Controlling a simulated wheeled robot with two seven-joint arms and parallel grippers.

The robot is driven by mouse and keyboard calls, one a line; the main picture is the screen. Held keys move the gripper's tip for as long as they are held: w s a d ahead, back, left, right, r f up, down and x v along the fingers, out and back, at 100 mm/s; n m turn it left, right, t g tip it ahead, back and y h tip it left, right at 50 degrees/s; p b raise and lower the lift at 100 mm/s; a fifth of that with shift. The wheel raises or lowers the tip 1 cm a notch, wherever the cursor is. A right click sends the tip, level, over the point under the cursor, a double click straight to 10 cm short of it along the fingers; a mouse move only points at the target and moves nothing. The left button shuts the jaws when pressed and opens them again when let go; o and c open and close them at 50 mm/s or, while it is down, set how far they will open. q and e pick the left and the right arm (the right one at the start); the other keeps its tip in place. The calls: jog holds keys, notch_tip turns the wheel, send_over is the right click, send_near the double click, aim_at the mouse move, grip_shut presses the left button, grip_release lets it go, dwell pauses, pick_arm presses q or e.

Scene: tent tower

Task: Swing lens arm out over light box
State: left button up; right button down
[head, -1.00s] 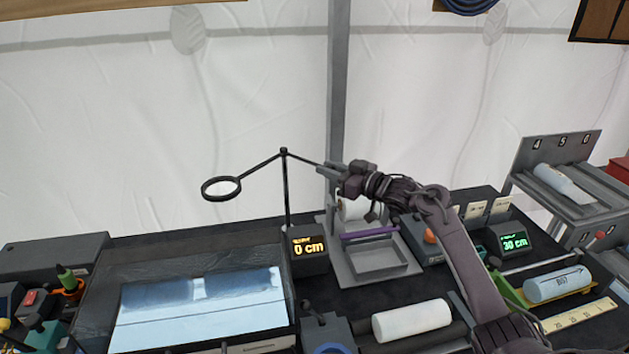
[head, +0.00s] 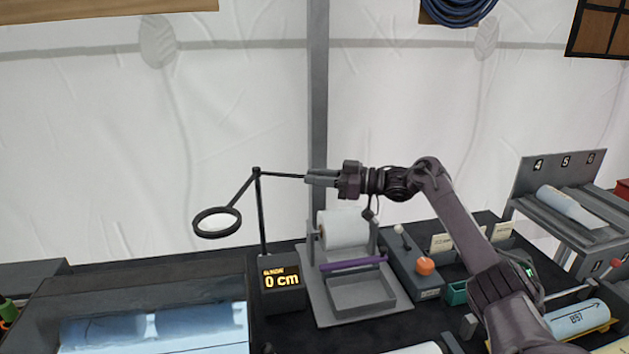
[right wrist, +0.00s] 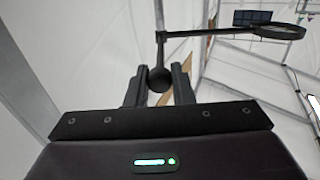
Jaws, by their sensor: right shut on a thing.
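The lens arm carries a black-rimmed round lens (head: 217,222) on its left end and pivots on top of a thin black post (head: 262,215). Its rear bar (head: 283,175) runs right from the post to my right gripper (head: 314,178), which is shut on its end. In the right wrist view a dark ball (right wrist: 158,79) at the bar's end sits between the fingers. The light box (head: 150,327) has a bright panel at lower left, partly cut off. The lens hangs above its back right area; exact overlap is hard to judge. My left gripper is out of view.
A display reading 0 cm (head: 282,283) stands at the post's foot. To its right are a white roll (head: 344,229), a purple bar (head: 352,264) and a grey tray (head: 362,296). A box with an orange knob (head: 425,266) and a numbered rack (head: 560,170) stand further right.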

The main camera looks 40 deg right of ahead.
jog(key=shift+a, duration=0.1)
jog(key=c, duration=1.3)
grip_release()
jog(key=shift+o, duration=0.2)
jog(key=b+v, duration=0.3)
jog(key=v, duration=0.4)
jog(key=shift+s+d, duration=0.25)
jog(key=shift+f, duration=0.1)
